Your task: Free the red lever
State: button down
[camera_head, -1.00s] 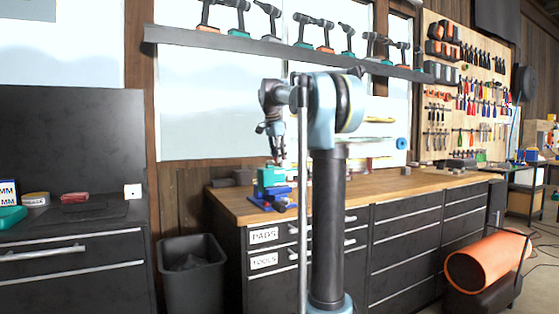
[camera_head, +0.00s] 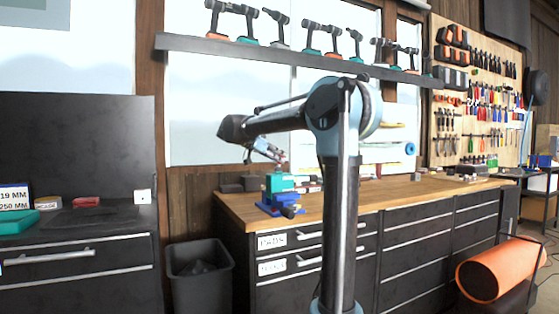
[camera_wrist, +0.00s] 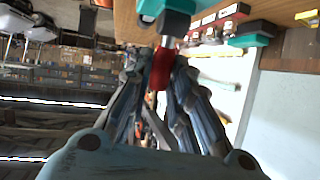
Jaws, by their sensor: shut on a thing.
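The red lever (camera_wrist: 161,68) shows in the wrist view between the fingers of my gripper (camera_wrist: 163,75), which is shut on it. A short silver rod runs from the lever up to a dark block (camera_wrist: 175,24) beside a teal body at the top edge. In the head view a teal vise (camera_head: 279,183) on a blue base (camera_head: 283,204) stands at the left front corner of the wooden bench. My gripper (camera_head: 268,153) is tilted just above the vise; the lever is too small to make out there.
The wooden bench top (camera_head: 400,191) is mostly clear to the right of the vise. A black bin (camera_head: 199,270) stands left of the bench, beside a dark cabinet (camera_head: 80,235). A shelf (camera_head: 300,58) with several power drills hangs above. An orange roll (camera_head: 495,270) lies at the right.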

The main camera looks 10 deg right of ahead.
jog(key=shift+s+a+f+h, duration=0.15)
jog(key=shift+a+h, duration=0.15)
jog(key=shift+h, duration=0.2)
jog(key=shift+t, duration=0.3)
jog(key=c, duration=1.4)
grip_release()
jog(key=shift+c, duration=0.2)
jog(key=shift+a, duration=0.1)
jog(key=v, duration=1.1)
jog(key=shift+a, duration=0.4)
jog(key=shift+s, duration=0.1)
